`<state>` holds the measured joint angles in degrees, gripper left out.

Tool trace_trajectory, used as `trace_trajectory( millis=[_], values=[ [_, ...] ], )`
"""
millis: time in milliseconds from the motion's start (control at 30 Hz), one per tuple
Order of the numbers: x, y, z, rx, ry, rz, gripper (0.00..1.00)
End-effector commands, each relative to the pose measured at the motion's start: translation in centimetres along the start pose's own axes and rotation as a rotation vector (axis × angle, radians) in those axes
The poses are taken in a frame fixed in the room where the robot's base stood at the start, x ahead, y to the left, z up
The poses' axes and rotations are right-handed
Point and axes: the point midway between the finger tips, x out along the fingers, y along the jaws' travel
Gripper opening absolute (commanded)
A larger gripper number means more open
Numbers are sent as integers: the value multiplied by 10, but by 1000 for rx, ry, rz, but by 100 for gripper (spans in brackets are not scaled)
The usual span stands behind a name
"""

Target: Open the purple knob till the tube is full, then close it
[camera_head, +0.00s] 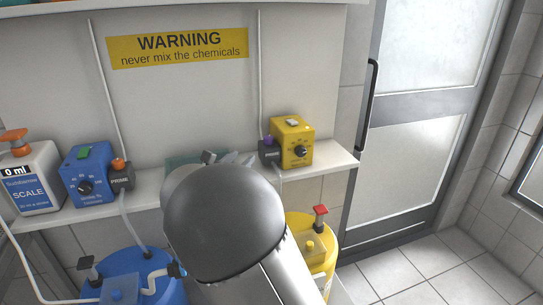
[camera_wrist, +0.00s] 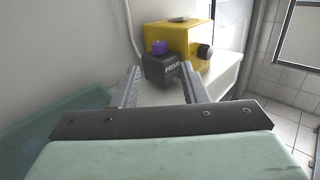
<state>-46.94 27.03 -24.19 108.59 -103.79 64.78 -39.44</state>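The purple knob (camera_wrist: 159,47) sits on top of a dark grey block marked PRIME (camera_wrist: 162,70), beside the yellow pump box (camera_wrist: 184,38). In the head view the purple knob (camera_head: 268,141) is small, on the block left of the yellow box (camera_head: 292,142). My gripper (camera_wrist: 160,78) is open and empty, its two fingers apart and pointing toward the PRIME block. The knob shows beyond the fingertips, between them, and appears apart from them. A pale tube (camera_head: 281,180) hangs below the PRIME block. Its fill level cannot be made out. My arm hides the middle of the shelf in the head view.
A blue pump box (camera_head: 87,174) with an orange-knobbed PRIME block (camera_head: 121,176) and a scale (camera_head: 33,178) stand on the shelf at left. A blue barrel (camera_head: 127,275) and a yellow barrel (camera_head: 325,235) stand below. A glass door (camera_head: 421,150) is at right.

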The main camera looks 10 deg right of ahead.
Motion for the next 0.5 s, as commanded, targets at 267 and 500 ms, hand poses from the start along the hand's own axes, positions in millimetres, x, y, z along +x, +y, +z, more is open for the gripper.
trace_trajectory(
  millis=[267, 500],
  values=[
    [-6, -7, -17, -15, 29, 69, 39],
    [40, -5, -18, -17, 29, 64, 39]
  ],
)
